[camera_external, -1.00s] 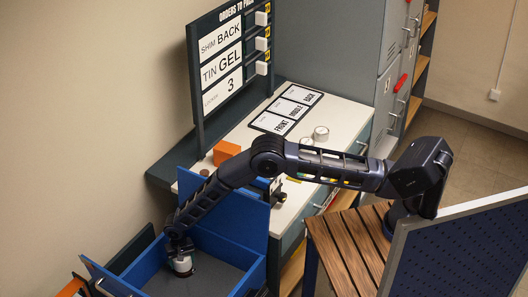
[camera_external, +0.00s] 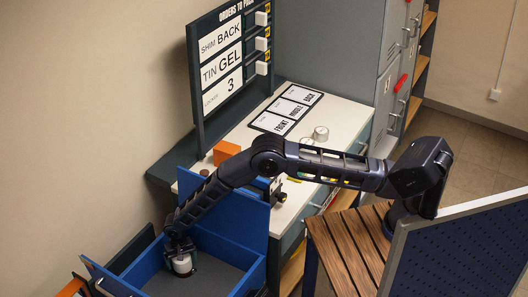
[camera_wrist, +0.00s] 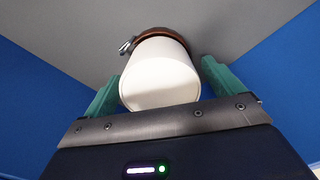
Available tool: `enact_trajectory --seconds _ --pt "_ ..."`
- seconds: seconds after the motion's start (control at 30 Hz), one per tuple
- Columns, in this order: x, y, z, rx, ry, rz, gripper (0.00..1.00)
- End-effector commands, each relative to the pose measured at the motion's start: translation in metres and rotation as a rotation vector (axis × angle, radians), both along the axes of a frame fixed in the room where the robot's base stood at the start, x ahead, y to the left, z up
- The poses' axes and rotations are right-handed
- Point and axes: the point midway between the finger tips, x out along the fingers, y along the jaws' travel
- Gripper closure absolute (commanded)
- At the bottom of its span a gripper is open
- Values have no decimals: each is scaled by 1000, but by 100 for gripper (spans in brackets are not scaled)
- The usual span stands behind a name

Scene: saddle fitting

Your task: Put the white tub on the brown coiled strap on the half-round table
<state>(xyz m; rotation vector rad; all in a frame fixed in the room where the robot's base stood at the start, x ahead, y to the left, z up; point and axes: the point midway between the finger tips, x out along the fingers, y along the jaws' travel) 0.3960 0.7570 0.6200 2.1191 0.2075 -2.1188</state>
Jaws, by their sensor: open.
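The white tub (camera_wrist: 160,80) stands between the two green fingers of my gripper (camera_wrist: 160,88) in the wrist view. The fingers are open, with a clear gap at the right and a narrower one at the left. A brown coiled strap (camera_wrist: 150,32) with a metal buckle shows past the tub's far end, apparently beneath it; most of it is hidden. Exact contact between them cannot be told. In the external view the tub (camera_external: 182,264) is under my gripper (camera_external: 180,250), inside a blue-walled box with a grey floor (camera_external: 215,275). No half-round table is recognisable.
Blue walls (camera_external: 245,262) surround the grey floor, with a raised blue panel (camera_external: 245,215) behind. A white worktop (camera_external: 300,190) carries an orange block (camera_external: 226,152) and pale round tins (camera_external: 320,134). The grey floor right of the tub is clear.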

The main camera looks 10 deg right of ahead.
Motion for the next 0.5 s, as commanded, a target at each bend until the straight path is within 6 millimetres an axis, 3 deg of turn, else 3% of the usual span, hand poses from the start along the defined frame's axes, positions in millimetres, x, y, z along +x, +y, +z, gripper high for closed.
enact_trajectory --seconds 0.5 --pt "0 1 92 2 -1 0 7"
